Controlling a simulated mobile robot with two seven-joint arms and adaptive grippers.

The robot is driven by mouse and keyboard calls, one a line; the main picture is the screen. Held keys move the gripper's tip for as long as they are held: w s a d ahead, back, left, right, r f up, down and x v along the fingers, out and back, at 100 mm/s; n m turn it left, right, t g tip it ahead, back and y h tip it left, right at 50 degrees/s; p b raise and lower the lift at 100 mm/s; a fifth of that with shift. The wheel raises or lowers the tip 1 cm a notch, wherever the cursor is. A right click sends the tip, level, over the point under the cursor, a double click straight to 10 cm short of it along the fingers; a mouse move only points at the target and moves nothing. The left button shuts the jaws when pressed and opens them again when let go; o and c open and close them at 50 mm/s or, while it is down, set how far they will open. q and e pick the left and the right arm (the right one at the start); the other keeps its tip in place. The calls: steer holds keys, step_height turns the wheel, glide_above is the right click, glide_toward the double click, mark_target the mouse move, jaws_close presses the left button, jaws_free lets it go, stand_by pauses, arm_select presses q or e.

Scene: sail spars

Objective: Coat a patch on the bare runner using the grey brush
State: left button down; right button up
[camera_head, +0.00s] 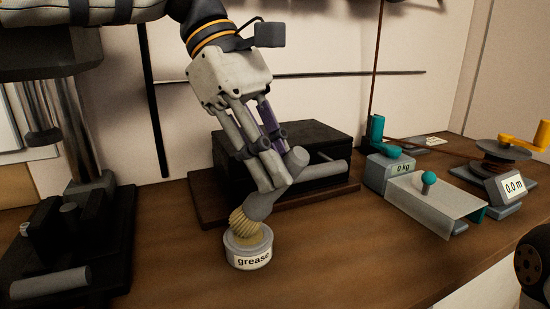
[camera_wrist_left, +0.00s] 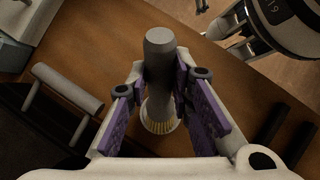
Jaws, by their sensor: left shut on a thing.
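The grey brush (camera_head: 268,203) is held tilted by my left gripper (camera_head: 270,172), whose fingers are shut on its handle. Its pale yellow bristles point down into the mouth of a round tin labelled "grease" (camera_head: 252,258); how deep they sit is hidden. In the left wrist view, the brush (camera_wrist_left: 159,55) stands between the purple finger pads of the left gripper (camera_wrist_left: 165,95), with the tin (camera_wrist_left: 160,126) partly hidden below. I cannot tell which part is the bare runner.
A black block with a grey bar (camera_head: 323,170) stands behind the tin. Another black fixture with a grey bar (camera_head: 50,283) is at the left. The front middle bench is clear.

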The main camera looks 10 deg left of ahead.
arm_select(q)
steer(key=shift+r, duration=3.45)
